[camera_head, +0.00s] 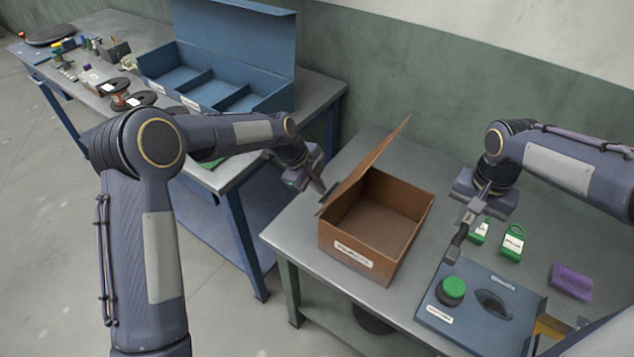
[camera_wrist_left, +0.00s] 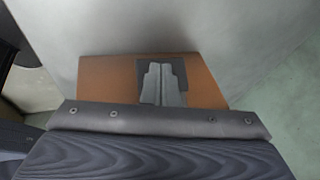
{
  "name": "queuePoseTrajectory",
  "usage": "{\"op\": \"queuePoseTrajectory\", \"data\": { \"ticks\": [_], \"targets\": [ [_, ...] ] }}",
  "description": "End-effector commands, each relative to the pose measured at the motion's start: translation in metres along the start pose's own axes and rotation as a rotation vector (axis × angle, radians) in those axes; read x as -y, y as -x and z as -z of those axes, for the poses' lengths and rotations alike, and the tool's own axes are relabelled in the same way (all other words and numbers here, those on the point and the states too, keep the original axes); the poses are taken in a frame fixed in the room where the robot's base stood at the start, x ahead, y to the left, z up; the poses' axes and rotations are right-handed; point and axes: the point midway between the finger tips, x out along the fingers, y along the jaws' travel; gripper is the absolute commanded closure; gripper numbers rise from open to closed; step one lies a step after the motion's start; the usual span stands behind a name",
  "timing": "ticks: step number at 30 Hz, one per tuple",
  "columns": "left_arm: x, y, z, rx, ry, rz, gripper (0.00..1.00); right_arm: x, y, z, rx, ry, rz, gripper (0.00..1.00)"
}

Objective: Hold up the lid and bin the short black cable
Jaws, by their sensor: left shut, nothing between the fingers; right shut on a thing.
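The brown box (camera_head: 345,245) stands open on the near table, with its inside in view and empty. Its brown lid (camera_head: 372,162) is tilted up on the left side. My left gripper (camera_head: 323,190) is shut with nothing between the fingers, beside the outer face of the lid. In the left wrist view, its closed fingers (camera_wrist_left: 162,84) lie in front of the brown lid (camera_wrist_left: 108,80); contact is hard to tell. My right gripper (camera_head: 468,217) is shut on a small dark piece (camera_head: 456,244), seemingly the short black cable, right of the box and above the table.
A blue panel (camera_head: 470,325) with a green-topped knob (camera_head: 453,288) and a dark oval opening (camera_head: 492,304) is at front right. Green tags (camera_head: 512,243) and a purple block (camera_head: 571,281) lie behind it. A blue compartment box (camera_head: 240,38) and copper spools (camera_head: 117,92) are on the far bench.

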Motion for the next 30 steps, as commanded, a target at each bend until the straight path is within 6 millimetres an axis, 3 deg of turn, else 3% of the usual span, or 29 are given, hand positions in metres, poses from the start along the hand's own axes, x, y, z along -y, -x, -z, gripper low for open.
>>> {"op": "queuePoseTrajectory", "data": {
  "ticks": [30],
  "targets": [
    [0.001,0.001,0.001,-0.002,-0.001,0.001,1.00,0.082,0.000,0.000,0.000,0.003,0.000,1.00]
  ]
}}
